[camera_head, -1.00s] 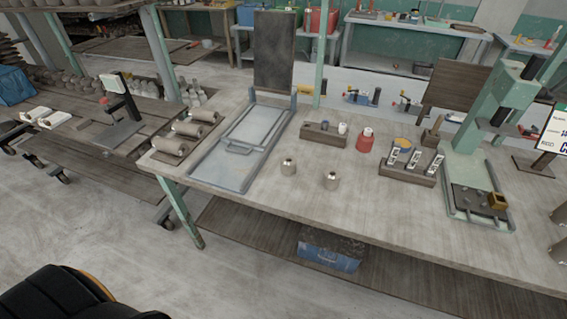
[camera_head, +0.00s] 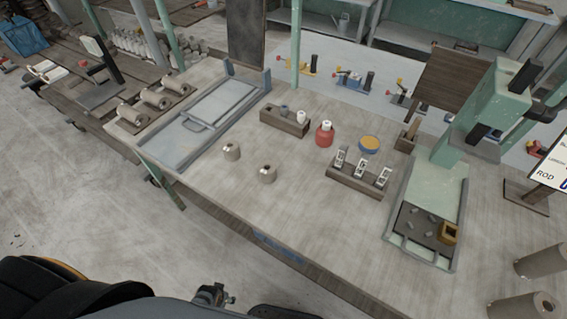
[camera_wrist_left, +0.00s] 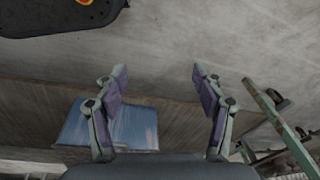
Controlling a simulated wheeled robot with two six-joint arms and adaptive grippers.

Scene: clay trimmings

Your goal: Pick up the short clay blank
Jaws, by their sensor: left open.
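My right gripper is not in view.
A metal tray (camera_head: 172,160) lies left of the cylinders. A wooden block (camera_head: 285,122), red jar (camera_head: 324,136) and slotted holder (camera_head: 356,184) stand behind and right. A green press (camera_head: 440,185) and large cylinders (camera_head: 541,261) are farther right.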

